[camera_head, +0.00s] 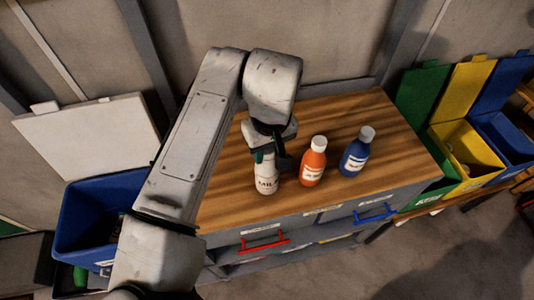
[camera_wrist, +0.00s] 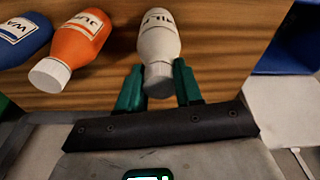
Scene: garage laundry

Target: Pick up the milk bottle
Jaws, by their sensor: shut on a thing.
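The white milk bottle (camera_head: 266,179) stands on the wooden top of the cabinet in the head view, its label partly readable.
An orange juice bottle (camera_head: 313,162) and a blue water bottle (camera_head: 355,153) stand just right of the milk. A blue bin (camera_head: 98,222) is at the left. Green, yellow (camera_head: 466,150) and blue bins are at the right. The wooden top (camera_head: 390,130) has free room behind and right.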

